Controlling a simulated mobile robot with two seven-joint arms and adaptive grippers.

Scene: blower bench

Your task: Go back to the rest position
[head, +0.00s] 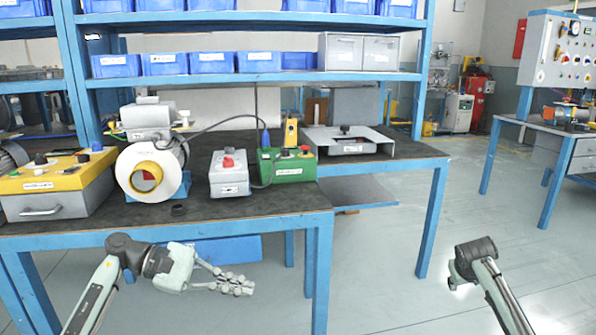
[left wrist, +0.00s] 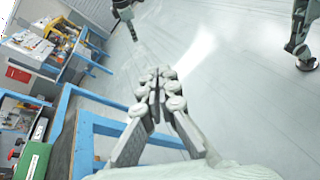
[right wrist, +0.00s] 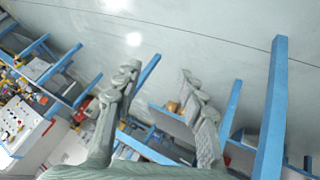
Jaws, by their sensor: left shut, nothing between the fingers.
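My left gripper (head: 236,286) is in front of the blue bench, below the level of its top, pointing right. Its fingers are shut with nothing between them; the left wrist view also shows the closed fingertips (left wrist: 160,85). My right arm (head: 478,262) stands at the lower right of the head view, over open floor, and its gripper is not visible there. In the right wrist view my right gripper (right wrist: 158,82) has its fingers spread wide apart, with nothing between them. Both grippers are clear of the bench objects.
The bench top (head: 255,207) carries a blower (head: 152,172), a yellow-topped box (head: 58,183), a grey switch box (head: 229,174), a green box (head: 287,165) and a grey tray (head: 350,142). A second blue table (head: 560,140) stands at the right. The floor (head: 400,265) between them is free.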

